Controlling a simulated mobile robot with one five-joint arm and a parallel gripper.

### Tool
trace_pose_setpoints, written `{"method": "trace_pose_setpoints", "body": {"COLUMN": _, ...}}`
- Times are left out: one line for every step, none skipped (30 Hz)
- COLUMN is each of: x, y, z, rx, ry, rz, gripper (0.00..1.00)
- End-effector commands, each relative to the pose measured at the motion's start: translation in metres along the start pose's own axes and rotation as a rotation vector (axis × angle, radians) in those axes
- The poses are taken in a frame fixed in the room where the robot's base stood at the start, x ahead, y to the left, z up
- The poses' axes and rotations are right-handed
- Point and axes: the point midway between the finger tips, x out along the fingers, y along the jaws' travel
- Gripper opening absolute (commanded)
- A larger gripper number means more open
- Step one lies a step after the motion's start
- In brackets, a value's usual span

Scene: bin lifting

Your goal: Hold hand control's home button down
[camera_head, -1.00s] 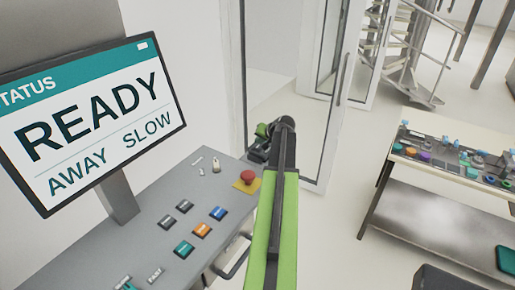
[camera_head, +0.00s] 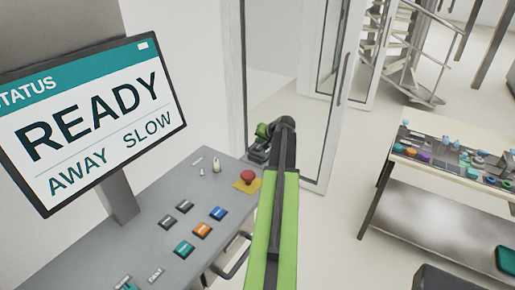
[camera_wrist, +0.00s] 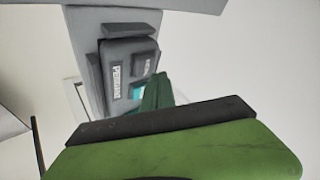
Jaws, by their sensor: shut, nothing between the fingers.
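The hand control (camera_wrist: 118,72) is a dark grey box in the wrist view, hanging against a light grey panel. It has a label reading like "Pendant", a dark button (camera_wrist: 147,63) with lettering too blurred to read, and a teal button (camera_wrist: 137,92) partly hidden by my finger. My gripper (camera_wrist: 156,88) is shut and empty, its green fingertips beside the teal button. I cannot tell whether they touch it or whether it is pressed. In the head view my gripper sits beyond the console's right end, largely hidden by my arm; the hand control is not discernible there.
The grey console (camera_head: 140,238) carries several buttons and a red emergency stop (camera_head: 248,176). The status screen (camera_head: 90,120) reads READY, AWAY, SLOW. A glass door (camera_head: 330,90) stands behind my arm. A workbench (camera_head: 440,172) with small parts stands right, with open floor between.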

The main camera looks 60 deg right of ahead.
Motion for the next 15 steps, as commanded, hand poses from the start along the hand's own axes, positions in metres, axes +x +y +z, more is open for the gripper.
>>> {"method": "trace_pose_setpoints", "body": {"x": -0.0001, "y": 0.0001, "z": 0.0, "rx": 0.0, "ry": 0.0, "rz": 0.0, "gripper": 0.0}}
{"method": "trace_pose_setpoints", "body": {"x": 0.0, "y": 0.0002, "z": 0.0, "rx": 0.0, "ry": 0.0, "rz": 0.0, "gripper": 0.0}}
{"method": "trace_pose_setpoints", "body": {"x": 0.0004, "y": 0.0005, "z": 0.0003, "rx": 0.0, "ry": 0.0, "rz": 0.0, "gripper": 0.0}}
{"method": "trace_pose_setpoints", "body": {"x": 0.0009, "y": 0.0009, "z": 0.0007, "rx": 0.0, "ry": 0.0, "rz": 0.0, "gripper": 0.0}}
{"method": "trace_pose_setpoints", "body": {"x": 0.0017, "y": 0.0015, "z": 0.0012, "rx": 0.0, "ry": 0.0, "rz": 0.0, "gripper": 0.0}}
{"method": "trace_pose_setpoints", "body": {"x": 0.0029, "y": 0.0024, "z": 0.002, "rx": 0.0, "ry": 0.0, "rz": 0.0, "gripper": 0.0}}
{"method": "trace_pose_setpoints", "body": {"x": 0.0039, "y": 0.0032, "z": 0.0027, "rx": 0.0, "ry": 0.0, "rz": 0.0, "gripper": 0.0}}
{"method": "trace_pose_setpoints", "body": {"x": 0.0049, "y": 0.0039, "z": 0.0035, "rx": 0.0, "ry": 0.0, "rz": 0.0, "gripper": 0.0}}
{"method": "trace_pose_setpoints", "body": {"x": 0.006, "y": 0.0047, "z": 0.0042, "rx": 0.0, "ry": 0.0, "rz": 0.0, "gripper": 0.0}}
{"method": "trace_pose_setpoints", "body": {"x": 0.0065, "y": 0.0051, "z": 0.0046, "rx": 0.0, "ry": 0.0, "rz": 0.0, "gripper": 0.0}}
{"method": "trace_pose_setpoints", "body": {"x": 0.0067, "y": 0.0052, "z": 0.0047, "rx": 0.0, "ry": 0.0, "rz": 0.0, "gripper": 0.0}}
{"method": "trace_pose_setpoints", "body": {"x": 0.0065, "y": 0.0051, "z": 0.0045, "rx": 0.0, "ry": 0.0, "rz": 0.0, "gripper": 0.0}}
{"method": "trace_pose_setpoints", "body": {"x": 0.0061, "y": 0.0049, "z": 0.0043, "rx": 0.0, "ry": 0.0, "rz": 0.0, "gripper": 0.0}}
{"method": "trace_pose_setpoints", "body": {"x": 0.0059, "y": 0.0047, "z": 0.0041, "rx": 0.0, "ry": 0.0, "rz": 0.0, "gripper": 0.0}}
{"method": "trace_pose_setpoints", "body": {"x": 0.0058, "y": 0.0047, "z": 0.0041, "rx": 0.0, "ry": 0.0, "rz": 0.0, "gripper": 0.0}}
